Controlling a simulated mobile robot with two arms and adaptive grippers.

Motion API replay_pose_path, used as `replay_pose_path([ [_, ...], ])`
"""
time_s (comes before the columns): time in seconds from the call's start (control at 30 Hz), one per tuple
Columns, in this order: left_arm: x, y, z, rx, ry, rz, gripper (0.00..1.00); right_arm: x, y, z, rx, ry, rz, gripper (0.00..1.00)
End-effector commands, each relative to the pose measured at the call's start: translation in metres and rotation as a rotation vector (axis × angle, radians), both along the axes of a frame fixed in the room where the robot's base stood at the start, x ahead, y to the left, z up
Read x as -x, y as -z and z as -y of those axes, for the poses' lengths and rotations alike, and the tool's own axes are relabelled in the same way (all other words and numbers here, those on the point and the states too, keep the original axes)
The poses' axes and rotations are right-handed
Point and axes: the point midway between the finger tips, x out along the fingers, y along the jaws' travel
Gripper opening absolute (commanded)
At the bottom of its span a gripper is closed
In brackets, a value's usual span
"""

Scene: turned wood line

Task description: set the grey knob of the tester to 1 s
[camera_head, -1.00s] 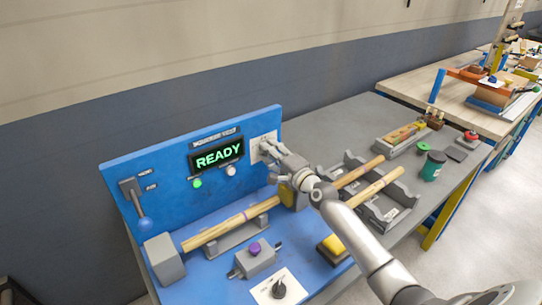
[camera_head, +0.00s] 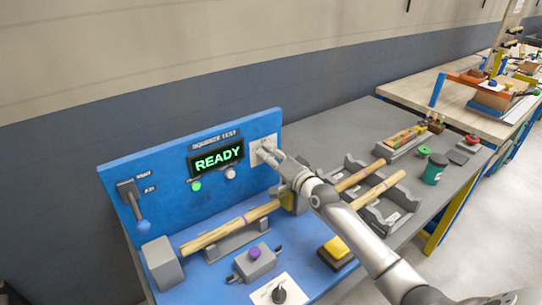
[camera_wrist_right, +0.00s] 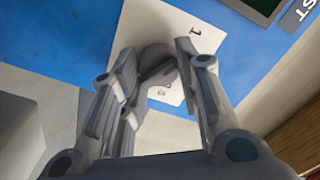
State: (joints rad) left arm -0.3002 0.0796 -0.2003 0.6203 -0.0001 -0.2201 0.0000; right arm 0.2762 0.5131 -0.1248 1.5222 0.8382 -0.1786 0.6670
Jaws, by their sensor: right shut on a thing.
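The blue tester (camera_head: 170,172) has an upright panel with a display (camera_head: 216,158) that reads READY in green. The grey knob (camera_wrist_right: 157,56) sits on a white dial plate (camera_wrist_right: 186,28) at the panel's right end; the plate also shows in the head view (camera_head: 257,144). My right gripper (camera_head: 266,150) is at the plate, and in the wrist view (camera_wrist_right: 157,66) its fingers are shut on the knob. A "1" mark shows above the knob and a "0" mark near the fingers. The fingers hide part of the knob, so its exact setting is unclear. My left gripper is not in view.
A lever with a blue ball (camera_head: 142,226) is on the panel's left. A wooden rod (camera_head: 230,228) lies across the tester's base. A purple knob (camera_head: 254,252), a black knob (camera_head: 279,294) and a yellow button (camera_head: 337,247) stand in front. Grey racks (camera_head: 385,200) hold rods at right.

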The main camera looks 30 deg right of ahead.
Motion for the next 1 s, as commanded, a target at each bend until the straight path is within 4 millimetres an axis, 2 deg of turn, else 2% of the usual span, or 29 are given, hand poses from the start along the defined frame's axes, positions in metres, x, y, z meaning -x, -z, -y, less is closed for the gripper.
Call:
replay_pose_path([
  [0.4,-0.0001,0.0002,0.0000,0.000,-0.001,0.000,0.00,0.0004,0.0024,-0.0006,0.010,-0.001,-0.004,0.07],
  [0.43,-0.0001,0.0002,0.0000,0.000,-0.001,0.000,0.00,0.0004,0.0023,-0.0005,0.010,-0.001,-0.004,0.35],
  [0.57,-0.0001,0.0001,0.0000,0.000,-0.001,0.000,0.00,0.0003,0.0019,-0.0004,0.009,-0.001,-0.003,0.52],
  [0.87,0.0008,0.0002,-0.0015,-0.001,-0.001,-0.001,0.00,0.0003,0.0007,-0.0002,0.007,0.000,0.000,0.53],
  [1.0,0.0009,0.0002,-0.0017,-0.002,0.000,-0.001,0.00,0.0065,0.0014,0.0005,0.007,-0.001,-0.002,0.53],
])
